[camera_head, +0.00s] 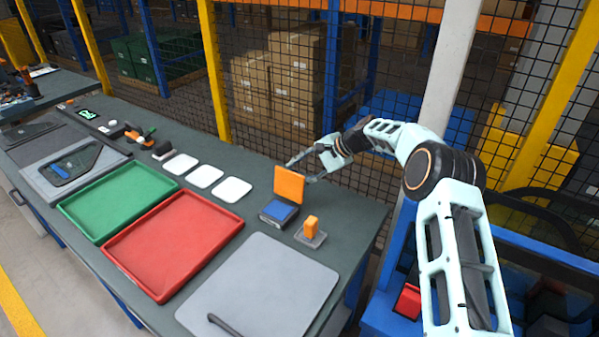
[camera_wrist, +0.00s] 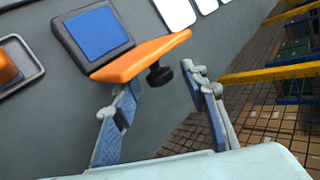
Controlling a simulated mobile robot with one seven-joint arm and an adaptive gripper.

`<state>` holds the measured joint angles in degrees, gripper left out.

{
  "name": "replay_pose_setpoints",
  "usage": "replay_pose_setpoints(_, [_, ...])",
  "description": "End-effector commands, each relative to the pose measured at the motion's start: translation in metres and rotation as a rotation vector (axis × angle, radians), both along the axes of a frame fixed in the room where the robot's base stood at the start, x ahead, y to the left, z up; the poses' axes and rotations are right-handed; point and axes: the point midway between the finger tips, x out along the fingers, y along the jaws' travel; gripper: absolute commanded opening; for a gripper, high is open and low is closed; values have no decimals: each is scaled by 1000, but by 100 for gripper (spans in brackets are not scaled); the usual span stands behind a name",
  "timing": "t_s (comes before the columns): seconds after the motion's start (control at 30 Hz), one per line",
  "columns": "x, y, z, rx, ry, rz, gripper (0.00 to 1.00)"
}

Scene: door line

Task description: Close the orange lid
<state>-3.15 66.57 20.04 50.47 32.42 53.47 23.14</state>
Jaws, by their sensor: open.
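The orange lid (camera_head: 289,184) stands raised, roughly upright, at the back edge of a small dark box with a blue top face (camera_head: 279,211). In the wrist view the lid (camera_wrist: 140,57) is seen nearly edge-on, with a dark knob (camera_wrist: 159,74) on its back side, and the blue face (camera_wrist: 98,33) lies uncovered beyond it. My gripper (camera_head: 300,171) is behind the lid. In the wrist view its two fingers (camera_wrist: 160,92) are spread apart with the knob near the gap between their tips. Nothing is held, and I cannot tell whether a finger touches the lid.
An orange block on a small grey tray (camera_head: 321,240) stands just right of the box. A grey mat (camera_head: 262,290), a red tray (camera_head: 235,219), a green tray (camera_head: 75,212) and white pads (camera_head: 232,190) lie on the table. A mesh fence (camera_head: 250,130) stands behind the table.

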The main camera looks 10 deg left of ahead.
Motion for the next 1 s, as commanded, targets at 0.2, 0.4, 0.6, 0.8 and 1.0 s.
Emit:
replay_pose_setpoints(0.2, [0, 0, 0, 0, 0, 0, 24])
replay_pose_setpoints(0.4, [0, 0, 1, 0, -1, 1, 2])
replay_pose_setpoints(0.6, [0, 0, 1, 0, -1, 1, 0])
replay_pose_setpoints(0.8, [0, 0, 1, -3, -10, 1, 0])
replay_pose_setpoints(1.0, [-1, 1, 1, -20, -59, 1, 0])
